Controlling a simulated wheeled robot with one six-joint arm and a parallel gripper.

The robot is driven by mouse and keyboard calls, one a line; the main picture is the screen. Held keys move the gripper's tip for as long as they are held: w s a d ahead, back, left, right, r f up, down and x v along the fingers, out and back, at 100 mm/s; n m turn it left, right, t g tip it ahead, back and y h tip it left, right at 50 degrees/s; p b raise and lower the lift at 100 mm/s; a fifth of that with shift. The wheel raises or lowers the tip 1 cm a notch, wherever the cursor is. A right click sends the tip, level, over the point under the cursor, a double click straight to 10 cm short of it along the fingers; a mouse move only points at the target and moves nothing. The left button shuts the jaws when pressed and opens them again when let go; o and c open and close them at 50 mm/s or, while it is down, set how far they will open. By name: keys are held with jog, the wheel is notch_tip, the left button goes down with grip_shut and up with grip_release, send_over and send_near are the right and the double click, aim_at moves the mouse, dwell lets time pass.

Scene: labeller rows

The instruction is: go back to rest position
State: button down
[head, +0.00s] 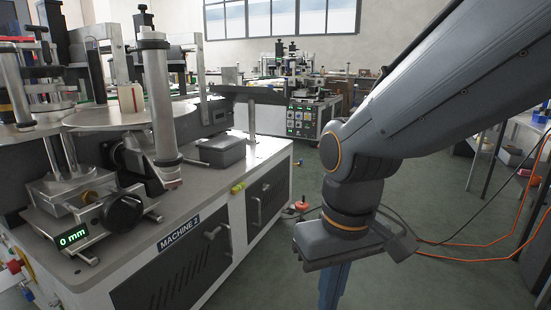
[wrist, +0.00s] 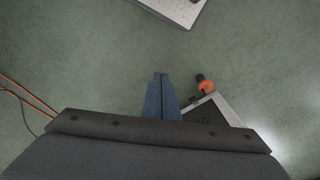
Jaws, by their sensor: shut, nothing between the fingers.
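My gripper (head: 332,288) hangs from my grey arm at the right of the head view, pointing down over the green floor. Its blue fingers are together with nothing between them. The fingertips run out of the bottom of the head view. In the wrist view my gripper (wrist: 161,76) shows two blue fingers side by side, shut, above bare floor. It is apart from the machine beside it.
The labelling machine marked MACHINE 2 (head: 178,235) stands at the left. Orange cables (head: 470,258) and a shelf (head: 487,160) are at the right. Another machine (head: 303,97) stands behind. Floor (head: 395,270) is clear around my gripper.

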jog(key=s+d+r+m+p, duration=0.2)
jog(key=d+r+p, duration=0.8)
jog(key=p, duration=1.1)
notch_tip(320, 180, up, 3)
jog(key=shift+d+f+m+h, duration=0.2)
jog(key=shift+d+m+h, duration=0.15)
jog(key=shift+m, duration=0.55)
